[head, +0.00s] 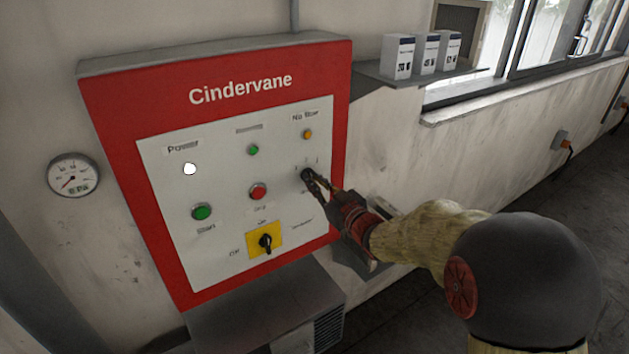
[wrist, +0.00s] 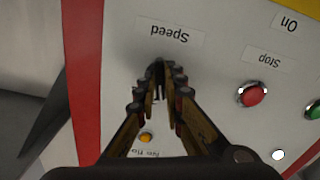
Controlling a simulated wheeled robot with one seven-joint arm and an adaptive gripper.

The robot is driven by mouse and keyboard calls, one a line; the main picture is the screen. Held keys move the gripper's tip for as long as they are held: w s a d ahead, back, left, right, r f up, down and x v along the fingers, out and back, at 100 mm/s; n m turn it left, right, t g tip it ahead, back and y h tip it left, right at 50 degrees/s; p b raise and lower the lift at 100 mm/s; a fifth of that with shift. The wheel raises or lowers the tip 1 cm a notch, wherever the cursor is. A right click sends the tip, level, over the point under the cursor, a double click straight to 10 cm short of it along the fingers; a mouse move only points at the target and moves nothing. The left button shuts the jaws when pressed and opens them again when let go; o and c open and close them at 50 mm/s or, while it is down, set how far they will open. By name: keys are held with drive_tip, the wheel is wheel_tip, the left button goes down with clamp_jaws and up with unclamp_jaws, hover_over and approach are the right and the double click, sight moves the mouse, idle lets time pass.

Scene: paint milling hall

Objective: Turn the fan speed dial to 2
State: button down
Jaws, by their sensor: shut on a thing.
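The fan speed dial (head: 306,174) is a small black knob on the right side of the white panel face, with small marks around it too fine to read. My gripper (head: 314,183) reaches it from the lower right and is shut on it. In the wrist view, which shows the panel upside down, my gripper (wrist: 159,78) has its two fingers on either side of the dark dial (wrist: 158,66), beside the "Speed" label (wrist: 170,33). The fingers hide much of the dial, and I cannot tell which number it points to.
The red-framed Cindervane panel (head: 215,58) also carries a red stop button (head: 258,191), a green start button (head: 202,212), a lit white lamp (head: 190,169), an amber lamp (head: 308,134) and a black rotary switch on a yellow plate (head: 252,236). A shelf (head: 375,71) with boxes is at upper right.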

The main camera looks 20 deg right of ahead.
drive_tip(key=shift+m+p, duration=0.3)
drive_tip(key=shift+m, duration=1)
drive_tip(key=c, duration=1.9)
unclamp_jaws()
drive_tip(key=shift+s, duration=0.1)
drive_tip(key=v, duration=1.2)
